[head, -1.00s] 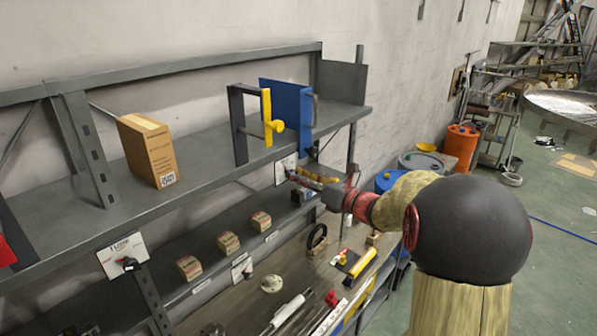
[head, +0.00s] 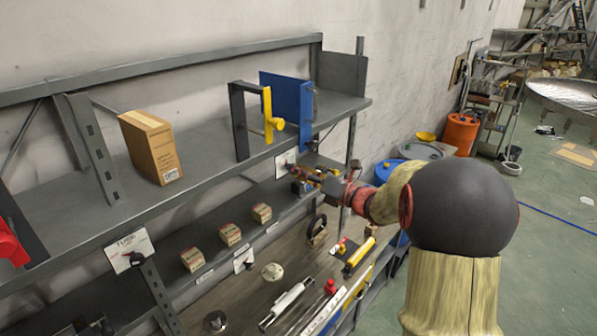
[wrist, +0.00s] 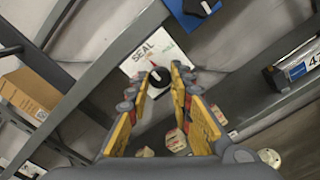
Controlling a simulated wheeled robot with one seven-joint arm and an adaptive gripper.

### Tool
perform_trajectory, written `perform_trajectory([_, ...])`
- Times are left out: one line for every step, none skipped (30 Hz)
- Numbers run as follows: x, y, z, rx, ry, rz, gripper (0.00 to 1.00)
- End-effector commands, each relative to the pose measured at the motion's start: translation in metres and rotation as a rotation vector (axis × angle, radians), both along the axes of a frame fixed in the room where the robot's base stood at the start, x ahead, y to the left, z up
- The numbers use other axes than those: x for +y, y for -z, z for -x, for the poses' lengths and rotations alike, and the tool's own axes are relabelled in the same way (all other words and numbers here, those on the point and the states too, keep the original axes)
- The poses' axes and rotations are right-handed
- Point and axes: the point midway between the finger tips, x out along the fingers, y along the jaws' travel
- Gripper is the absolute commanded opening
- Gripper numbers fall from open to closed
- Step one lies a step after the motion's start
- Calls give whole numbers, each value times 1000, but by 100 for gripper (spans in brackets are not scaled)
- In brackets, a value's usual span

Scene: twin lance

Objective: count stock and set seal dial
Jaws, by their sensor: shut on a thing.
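The seal dial's white plate (wrist: 150,52), lettered SEAL with small red and green marks, is on the shelf frame in the wrist view. Its black knob (wrist: 159,77) is between my yellow-padded fingertips, and my gripper (wrist: 160,82) is shut on it. The knob's exact setting is hard to read. In the head view my gripper (head: 303,174) reaches the plate (head: 285,160) below the upper shelf.
A large cardboard box (head: 150,147) and a blue panel (head: 288,95) beside a yellow-handled frame (head: 268,115) stand on the upper shelf. Another dial plate (head: 131,250) is at left. Tools lie on the bench (head: 248,300) below. Green floor (head: 545,240) is open at right.

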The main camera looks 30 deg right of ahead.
Motion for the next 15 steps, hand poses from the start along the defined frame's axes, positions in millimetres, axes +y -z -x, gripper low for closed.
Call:
perform_trajectory([0, 0, 0, 1, 1, 0, 0])
perform_trajectory([0, 0, 0, 1, 1, 0, 0])
perform_trajectory([0, 0, 0, 1, 1, 0, 23])
perform_trajectory([0, 0, 0, 1, 1, 0, 25])
perform_trajectory([0, 0, 0, 1, 1, 0, 27])
perform_trajectory([0, 0, 0, 1, 1, 0, 29])
perform_trajectory([0, 0, 0, 1, 1, 0, 31])
perform_trajectory([0, 0, 0, 1, 1, 0, 32])
perform_trajectory([0, 0, 0, 1, 1, 0, 35])
perform_trajectory([0, 0, 0, 1, 1, 0, 36])
perform_trajectory([0, 0, 0, 1, 1, 0, 38])
perform_trajectory([0, 0, 0, 1, 1, 0, 40])
perform_trajectory([0, 0, 0, 1, 1, 0, 40])
perform_trajectory([0, 0, 0, 1, 1, 0, 40])
perform_trajectory([0, 0, 0, 0, 0, 0, 40])
